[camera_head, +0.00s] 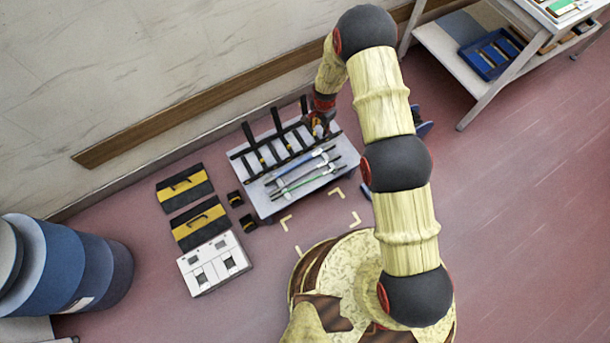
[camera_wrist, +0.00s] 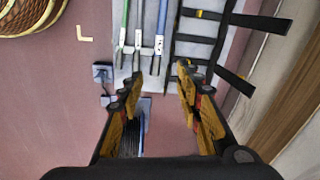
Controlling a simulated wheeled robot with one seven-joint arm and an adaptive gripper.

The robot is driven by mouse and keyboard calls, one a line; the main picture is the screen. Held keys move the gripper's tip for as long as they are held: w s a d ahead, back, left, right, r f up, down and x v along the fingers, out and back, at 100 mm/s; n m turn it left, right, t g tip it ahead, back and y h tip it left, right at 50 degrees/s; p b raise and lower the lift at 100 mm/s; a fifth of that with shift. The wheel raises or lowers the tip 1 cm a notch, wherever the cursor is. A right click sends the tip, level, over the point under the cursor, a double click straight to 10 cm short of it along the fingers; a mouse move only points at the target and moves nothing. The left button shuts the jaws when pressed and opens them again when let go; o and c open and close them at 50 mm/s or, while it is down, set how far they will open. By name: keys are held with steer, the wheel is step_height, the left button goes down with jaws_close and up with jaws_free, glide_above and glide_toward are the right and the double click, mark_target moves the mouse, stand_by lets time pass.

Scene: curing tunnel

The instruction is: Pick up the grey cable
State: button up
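The grey cable (camera_head: 301,174) lies on the pale table between a blue cable (camera_head: 292,166) and a green cable (camera_head: 314,178). In the wrist view the grey cable (camera_wrist: 138,24) runs up the picture, with the green one (camera_wrist: 123,24) to its left and the blue one (camera_wrist: 161,20) to its right. My gripper (camera_wrist: 157,88) is open, with nothing seen between its fingers. In the head view my gripper (camera_head: 318,124) is over the table's far right end, apart from the grey cable. Its fingertips are partly hidden there.
A black rack (camera_head: 270,148) with upright posts stands on the table's wall side. Two black-and-yellow toolboxes (camera_head: 186,187) and a white box (camera_head: 213,263) sit to the left. A shelf (camera_head: 450,50) stands at upper right.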

steer(key=m+b, duration=0.2)
glide_above(316, 168)
steer(key=shift+g, duration=0.4)
steer(key=f, duration=2.1)
steer(key=shift+s+a+f, duration=0.1)
steer(key=shift+s+a, duration=0.1)
steer(key=shift+w+d+f+b, duration=0.15)
steer(key=shift+f+b, duration=0.4)
steer(key=shift+f, duration=0.75)
steer(key=shift+w+f+b, duration=0.1)
steer(key=shift+f+b, duration=0.4)
steer(key=shift+f, duration=0.75)
steer(key=shift+c, duration=1.4)
steer(key=shift+r, duration=0.1)
jaws_close()
